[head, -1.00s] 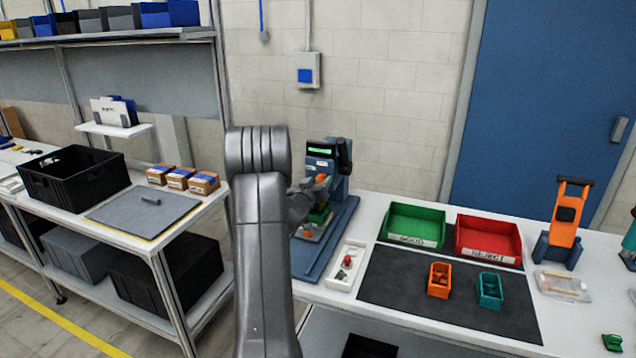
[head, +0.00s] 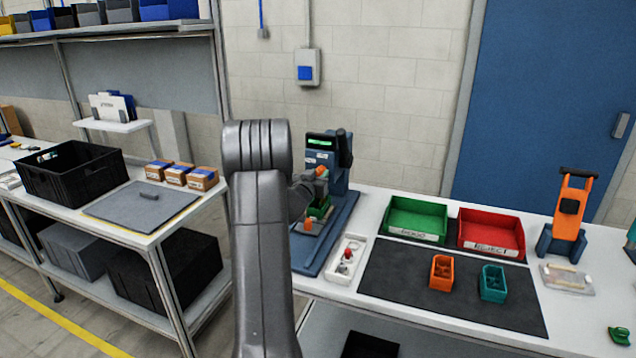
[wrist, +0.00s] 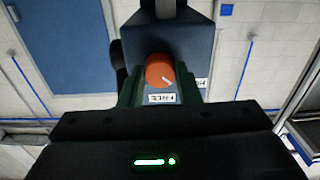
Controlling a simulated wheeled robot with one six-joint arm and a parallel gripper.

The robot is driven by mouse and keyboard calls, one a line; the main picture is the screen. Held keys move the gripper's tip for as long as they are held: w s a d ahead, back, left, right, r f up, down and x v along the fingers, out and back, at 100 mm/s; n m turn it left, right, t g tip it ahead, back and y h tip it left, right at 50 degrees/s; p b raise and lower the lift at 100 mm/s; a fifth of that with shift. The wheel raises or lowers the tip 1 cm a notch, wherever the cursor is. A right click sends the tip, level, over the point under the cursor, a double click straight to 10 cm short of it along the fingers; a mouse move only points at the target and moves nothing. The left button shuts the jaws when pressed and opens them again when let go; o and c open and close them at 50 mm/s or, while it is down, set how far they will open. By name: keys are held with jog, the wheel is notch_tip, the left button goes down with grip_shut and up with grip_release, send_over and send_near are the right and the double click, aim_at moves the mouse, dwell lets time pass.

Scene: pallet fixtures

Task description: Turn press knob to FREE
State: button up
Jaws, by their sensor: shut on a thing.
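The blue press (head: 340,172) stands on the bench with a lit green display, partly behind my arm. Its orange knob (wrist: 159,70) faces the wrist camera and also shows small in the head view (head: 322,171). The FREE label (wrist: 161,98) sits just below the knob in the wrist view; another label (wrist: 202,83), partly hidden, is at its right. The knob's white pointer slants down and right, between the two labels. My gripper (wrist: 160,77) has its green fingers on both sides of the knob and is shut on it.
A white tray (head: 333,273) with small parts lies right of the press. A green bin (head: 416,222), a red bin (head: 490,240) and two small boxes are farther right. A side bench at left holds a black crate (head: 70,178) and cartons.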

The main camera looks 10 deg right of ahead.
jog(key=m+b, duration=0.5)
jog(key=shift+f+m, duration=0.2)
jog(key=shift+m, duration=0.1)
jog(key=shift+r+m+b, duration=0.1)
jog(key=shift+m+b, duration=1.1)
jog(key=shift+m, duration=0.6)
jog(key=o, duration=1)
jog(key=shift+r, duration=0.1)
jog(key=shift+s, duration=0.1)
jog(key=b+v, duration=0.2)
jog(key=v, duration=1.1)
jog(key=shift+s+a, duration=0.25)
jog(key=shift+s, duration=0.05)
